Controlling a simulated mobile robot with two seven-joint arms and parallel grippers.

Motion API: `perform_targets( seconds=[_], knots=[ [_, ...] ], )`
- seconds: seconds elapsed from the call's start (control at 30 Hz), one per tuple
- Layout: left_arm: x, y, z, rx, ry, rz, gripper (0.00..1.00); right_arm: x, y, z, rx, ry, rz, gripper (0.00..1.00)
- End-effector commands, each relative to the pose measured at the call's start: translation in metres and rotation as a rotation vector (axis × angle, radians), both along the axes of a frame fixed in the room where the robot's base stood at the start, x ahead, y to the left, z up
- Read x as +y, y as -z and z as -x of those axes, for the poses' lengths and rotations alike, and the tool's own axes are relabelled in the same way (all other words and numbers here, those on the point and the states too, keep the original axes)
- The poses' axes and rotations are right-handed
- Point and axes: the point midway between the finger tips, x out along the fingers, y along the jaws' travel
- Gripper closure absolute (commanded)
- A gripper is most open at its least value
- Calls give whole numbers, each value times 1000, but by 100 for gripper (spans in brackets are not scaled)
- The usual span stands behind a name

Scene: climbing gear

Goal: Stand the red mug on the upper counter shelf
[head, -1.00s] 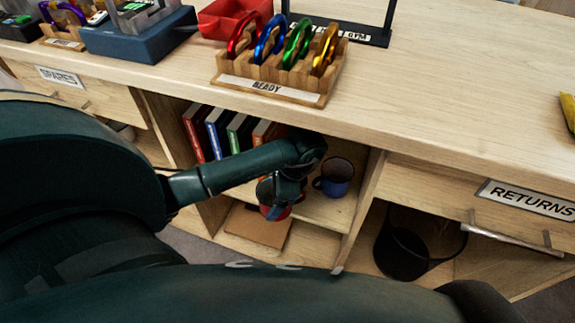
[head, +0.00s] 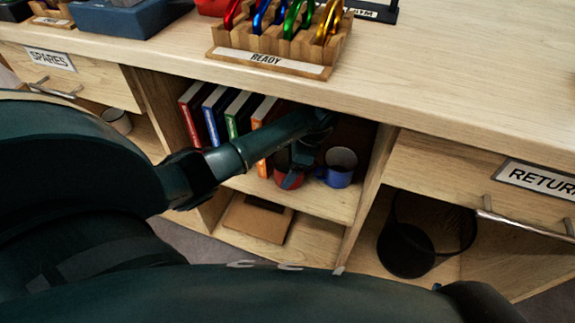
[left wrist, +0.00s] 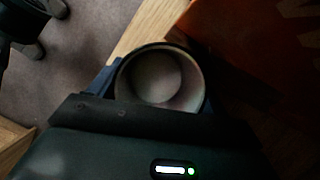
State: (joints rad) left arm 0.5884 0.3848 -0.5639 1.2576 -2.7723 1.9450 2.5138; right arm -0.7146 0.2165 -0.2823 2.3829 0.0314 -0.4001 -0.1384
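The red mug (head: 281,178) is in the upper shelf bay under the counter, between the orange book and a blue mug (head: 340,166). It is upright, level with the blue mug and close to its left side. My left gripper (head: 293,178) is shut on it and hides much of it. In the left wrist view the mug's open rim (left wrist: 160,78) sits between my blue fingers. I cannot tell whether its base touches the upper shelf board (head: 330,203). My right gripper is not in view.
Several books, the nearest an orange one (head: 263,135), stand left of the mug. A brown flat box (head: 258,222) lies on the lower shelf. A black bin (head: 408,250) stands in the right bay. The counter edge (head: 330,98) overhangs my forearm; a carabiner rack (head: 265,63) stands above.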

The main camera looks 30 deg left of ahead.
Motion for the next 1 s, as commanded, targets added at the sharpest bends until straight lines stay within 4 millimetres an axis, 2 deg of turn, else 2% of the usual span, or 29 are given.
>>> perform_targets(
  seconds=[0.03, 0.27, 0.53, 0.7, 0.9, 1.0],
  knots=[
    [0, 0, 0, 1, 0, 0, 19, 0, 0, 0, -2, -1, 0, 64],
    [0, 0, 0, 1, 0, -1, 1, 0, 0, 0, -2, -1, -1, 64],
    [-1, -3, -1, -1, -1, -1, 1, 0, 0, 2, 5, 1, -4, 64],
    [-8, -26, -6, -3, 1, 0, 1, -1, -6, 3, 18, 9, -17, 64],
    [-18, -60, -14, -2, 0, -1, 1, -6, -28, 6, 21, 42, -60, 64],
    [-21, -68, -16, -1, 0, -1, 1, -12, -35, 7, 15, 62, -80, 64]
  ],
)
